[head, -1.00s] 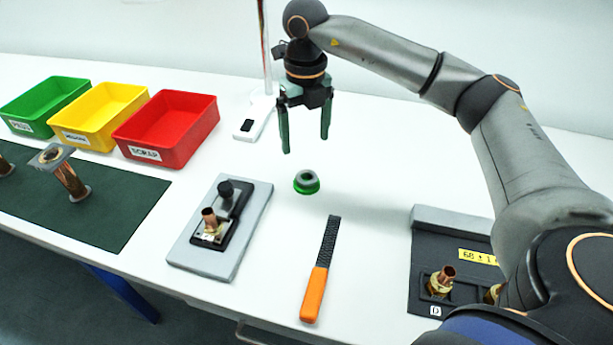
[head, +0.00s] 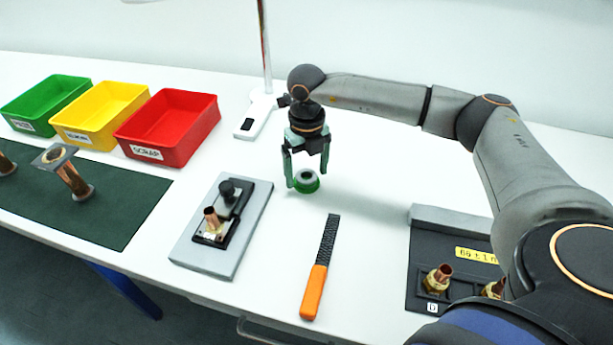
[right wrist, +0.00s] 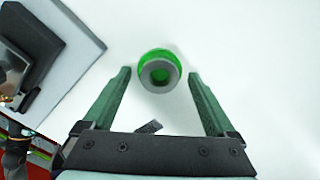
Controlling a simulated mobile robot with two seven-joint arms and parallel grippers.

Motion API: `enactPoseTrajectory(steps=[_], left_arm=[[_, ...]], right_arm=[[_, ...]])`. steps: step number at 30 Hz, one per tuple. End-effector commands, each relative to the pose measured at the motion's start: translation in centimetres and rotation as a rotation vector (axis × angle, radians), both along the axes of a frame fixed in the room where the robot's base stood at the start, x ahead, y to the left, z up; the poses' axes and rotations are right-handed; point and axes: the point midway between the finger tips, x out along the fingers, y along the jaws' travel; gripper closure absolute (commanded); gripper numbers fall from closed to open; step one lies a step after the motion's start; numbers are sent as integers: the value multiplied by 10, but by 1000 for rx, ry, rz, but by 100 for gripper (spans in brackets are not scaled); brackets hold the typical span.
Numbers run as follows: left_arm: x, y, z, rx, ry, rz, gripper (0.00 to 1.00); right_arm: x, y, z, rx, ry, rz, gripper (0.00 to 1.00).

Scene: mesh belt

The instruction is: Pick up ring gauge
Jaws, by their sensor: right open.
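The ring gauge (head: 306,181) is a small grey ring with a green base, lying on the white table. It also shows in the right wrist view (right wrist: 160,72), just beyond and between the fingertips. My right gripper (head: 307,182) is open and low over the table, its fingers pointing down around the ring gauge. In the right wrist view its green fingers (right wrist: 158,74) stand apart, with a gap on both sides of the ring. My left gripper is not in view.
A grey fixture plate (head: 190,249) with a copper fitting stands left of the ring gauge. An orange-handled file (head: 313,293) lies in front. Red (head: 178,162), yellow and green bins stand at the back left. A dark tray (head: 425,262) is at the right. Table to the gauge's right is clear.

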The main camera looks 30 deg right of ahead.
Motion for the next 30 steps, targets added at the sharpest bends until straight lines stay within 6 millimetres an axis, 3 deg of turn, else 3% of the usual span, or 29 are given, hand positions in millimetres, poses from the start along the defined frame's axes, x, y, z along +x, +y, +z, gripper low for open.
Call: enactPoseTrajectory(steps=[2, 25, 30], left_arm=[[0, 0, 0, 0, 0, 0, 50], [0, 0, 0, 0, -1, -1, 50], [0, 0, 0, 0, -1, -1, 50]], right_arm=[[0, 0, 0, 0, 0, 0, 12], [0, 0, 1, 0, 0, 0, 98], [0, 0, 1, 1, -1, 0, 100]])
